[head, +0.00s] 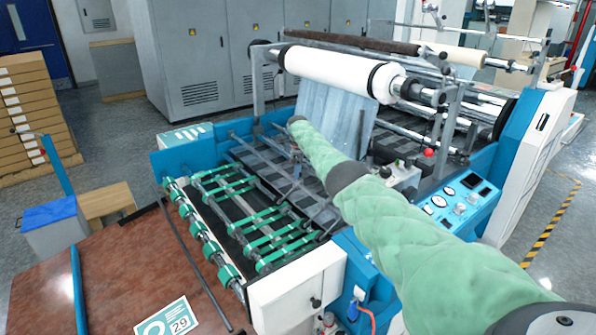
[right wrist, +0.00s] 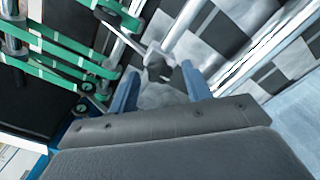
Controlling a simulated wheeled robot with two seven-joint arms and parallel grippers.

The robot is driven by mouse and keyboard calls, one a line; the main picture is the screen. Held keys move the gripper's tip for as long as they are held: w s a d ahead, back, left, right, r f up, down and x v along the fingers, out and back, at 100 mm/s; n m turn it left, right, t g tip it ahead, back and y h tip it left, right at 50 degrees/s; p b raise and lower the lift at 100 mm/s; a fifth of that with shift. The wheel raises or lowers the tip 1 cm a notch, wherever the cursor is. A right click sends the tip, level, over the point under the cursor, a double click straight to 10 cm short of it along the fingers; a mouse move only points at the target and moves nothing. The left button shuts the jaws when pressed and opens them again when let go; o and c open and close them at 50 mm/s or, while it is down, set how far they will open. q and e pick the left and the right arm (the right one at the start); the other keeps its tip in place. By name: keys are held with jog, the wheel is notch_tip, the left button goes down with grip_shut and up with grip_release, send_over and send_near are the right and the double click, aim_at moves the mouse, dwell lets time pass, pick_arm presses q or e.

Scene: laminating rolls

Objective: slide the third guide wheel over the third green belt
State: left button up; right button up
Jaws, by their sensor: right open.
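Several green belts (head: 262,220) run in parallel over the feed bed at the machine's front, and some show in the right wrist view (right wrist: 50,68). Which one is the third cannot be told surely. A small dark guide wheel (right wrist: 158,66) on a thin metal rod lies between or just beyond my right gripper's fingertips. It stands to the right of the belts in that view, apart from them. My right gripper (right wrist: 160,76) is open, with its two blue fingers on either side of the wheel; no grip shows. In the head view, my green-sleeved right arm reaches over the machine. My left gripper is not in view.
A white roll (head: 330,68) with a hanging clear film (head: 335,108) is above and behind the bed. Metal bars (right wrist: 265,45) cross near the gripper. A control panel (head: 462,200) is at right. A brown table (head: 120,260) with a card numbered 29 (head: 167,322) stands in front.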

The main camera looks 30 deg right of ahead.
jog(key=shift+r, duration=0.25)
notch_tip(320, 180, up, 6)
jog(key=shift+f+b, duration=0.1)
jog(key=shift+b, duration=0.85)
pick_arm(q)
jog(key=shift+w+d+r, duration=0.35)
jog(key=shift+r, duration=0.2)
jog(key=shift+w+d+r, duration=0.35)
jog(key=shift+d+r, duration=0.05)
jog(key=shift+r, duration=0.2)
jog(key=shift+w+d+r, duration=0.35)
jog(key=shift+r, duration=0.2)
pick_arm(e)
jog(key=shift+r, duration=0.6)
